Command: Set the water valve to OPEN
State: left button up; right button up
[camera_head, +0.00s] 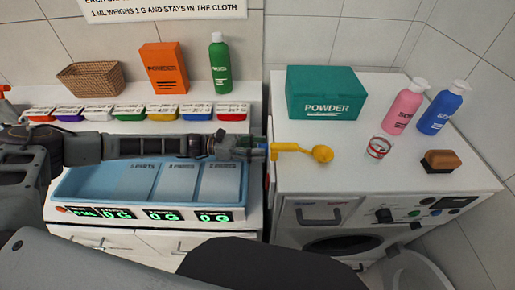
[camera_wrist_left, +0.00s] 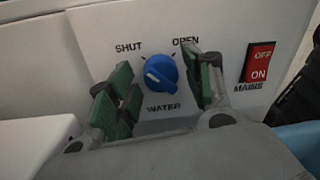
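The water valve is a round blue knob (camera_wrist_left: 160,72) on a pale panel (camera_wrist_left: 215,45) in the left wrist view. SHUT is printed at its upper left, OPEN at its upper right and WATER below. The knob's white mark lies on its left part, toward the SHUT side. My left gripper (camera_wrist_left: 161,94) is open, with one green-padded finger on each side of the knob; contact cannot be told. In the head view the left gripper (camera_head: 250,148) reaches right, beside the washer counter, and the knob cannot be made out clearly. My right gripper is not in view.
A red MAINS switch (camera_wrist_left: 258,62) sits right of the knob. A yellow scoop-like object (camera_head: 320,154) lies just beyond the left gripper. The powder box (camera_head: 322,88), glass (camera_head: 378,147), bottles and brush (camera_head: 440,160) stand on the washer counter. A blue tray (camera_head: 90,185) lies below my left arm.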

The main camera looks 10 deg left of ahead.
pick_arm(q)
jog(key=c, duration=0.8)
jog(key=shift+o, duration=0.2)
jog(key=shift+s+m+t+y+p, duration=0.15)
jog(key=shift+m+y+p, duration=0.2)
jog(key=shift+m, duration=3.95)
jog(key=shift+m+t+y+p, duration=0.15)
jog(key=shift+m+p, duration=0.3)
jog(key=shift+m, duration=3.85)
